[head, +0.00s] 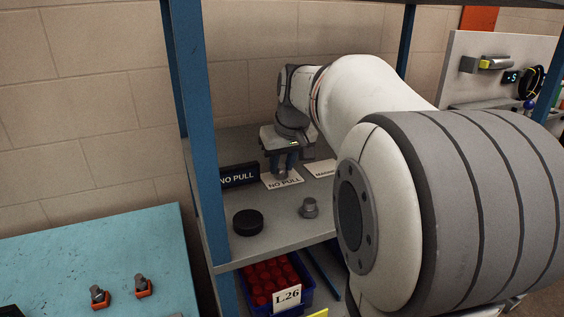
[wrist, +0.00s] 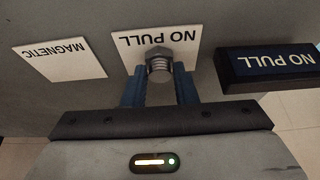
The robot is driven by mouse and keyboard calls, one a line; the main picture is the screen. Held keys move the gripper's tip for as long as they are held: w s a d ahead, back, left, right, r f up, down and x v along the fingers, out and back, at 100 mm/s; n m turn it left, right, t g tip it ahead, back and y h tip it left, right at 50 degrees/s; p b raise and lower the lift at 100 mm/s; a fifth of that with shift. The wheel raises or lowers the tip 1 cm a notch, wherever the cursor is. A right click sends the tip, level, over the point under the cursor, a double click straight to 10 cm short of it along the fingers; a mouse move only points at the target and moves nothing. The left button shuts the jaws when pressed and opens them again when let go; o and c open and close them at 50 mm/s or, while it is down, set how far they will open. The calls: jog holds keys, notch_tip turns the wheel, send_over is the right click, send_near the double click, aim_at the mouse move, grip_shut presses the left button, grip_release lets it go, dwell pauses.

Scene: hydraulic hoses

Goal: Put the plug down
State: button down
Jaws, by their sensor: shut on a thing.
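My gripper (head: 283,168) points down over the shelf, its blue fingers shut on a small grey metal plug. In the wrist view the plug (wrist: 159,66) sits between the fingertips (wrist: 160,85), its hexagonal end showing. It overlaps the lower edge of the white NO PULL card (wrist: 158,40), which also shows in the head view (head: 287,182). I cannot tell whether the plug touches the card. The fingers hide part of the plug in the head view.
A black NO PULL block (head: 238,176) stands left of the card, and a white MAGNETIC card (head: 321,168) lies right. A black disc (head: 247,223) and another metal fitting (head: 309,208) stand nearer the shelf's front edge. Blue uprights (head: 196,130) flank the shelf. A blue bin (head: 307,293) sits below.

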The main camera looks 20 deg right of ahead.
jog(key=c, duration=1.2)
grip_release()
jog(key=shift+o, duration=0.2)
jog(key=shift+r, duration=0.45)
jog(key=v, duration=1.1)
jog(key=shift+s+r, duration=0.15)
jog(key=shift+r, duration=0.05)
